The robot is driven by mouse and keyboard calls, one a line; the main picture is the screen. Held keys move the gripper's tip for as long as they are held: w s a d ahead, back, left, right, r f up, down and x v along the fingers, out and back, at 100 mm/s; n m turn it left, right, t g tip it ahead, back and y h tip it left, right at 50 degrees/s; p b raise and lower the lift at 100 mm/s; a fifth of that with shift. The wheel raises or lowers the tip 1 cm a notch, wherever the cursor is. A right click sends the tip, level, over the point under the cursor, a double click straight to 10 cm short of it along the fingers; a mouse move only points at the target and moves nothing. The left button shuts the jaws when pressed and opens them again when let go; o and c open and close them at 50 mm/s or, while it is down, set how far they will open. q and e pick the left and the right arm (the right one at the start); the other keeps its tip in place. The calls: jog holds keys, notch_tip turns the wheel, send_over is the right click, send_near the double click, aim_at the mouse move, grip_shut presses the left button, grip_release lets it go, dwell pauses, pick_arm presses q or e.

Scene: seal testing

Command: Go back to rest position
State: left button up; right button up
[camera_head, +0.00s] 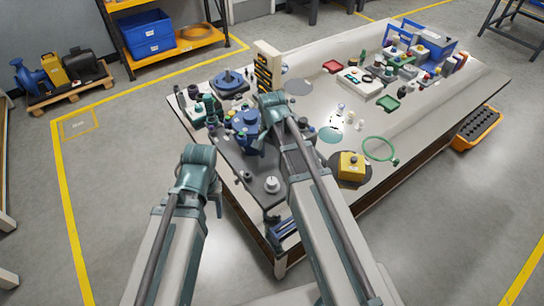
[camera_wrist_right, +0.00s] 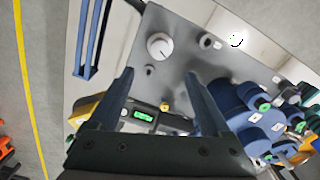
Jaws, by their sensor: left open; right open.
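My left arm's wrist stands over the floor just off the table's near left edge in the head view. Only a small part of my left gripper (camera_head: 217,206) shows beside the wrist; I see nothing held in it. My right arm reaches over the table, and its gripper is mostly hidden behind the wrist in the head view. In the right wrist view my right gripper (camera_wrist_right: 157,78) is open, with nothing between its fingers. Below it lie a dark plate (camera_wrist_right: 182,35) with a white knob (camera_wrist_right: 159,46) and a device with a green display (camera_wrist_right: 144,116).
A blue pump-like unit (camera_head: 244,128) stands close to my right wrist. The table (camera_head: 450,115) also carries a yellow box (camera_head: 351,165), a green ring (camera_head: 379,149), a blue bin (camera_head: 443,47) and several small parts. Open floor (camera_head: 110,210) lies to the left.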

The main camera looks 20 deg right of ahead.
jog(key=shift+r, duration=0.15)
dwell(0.4)
jog(key=s+a+n+h, duration=0.1)
jog(key=s+a+n, duration=0.9)
jog(key=s+n, duration=0.4)
jog(key=shift+s+a, duration=0.15)
jog(key=shift+a, duration=0.1)
jog(key=shift+r, duration=0.1)
dwell(1.4)
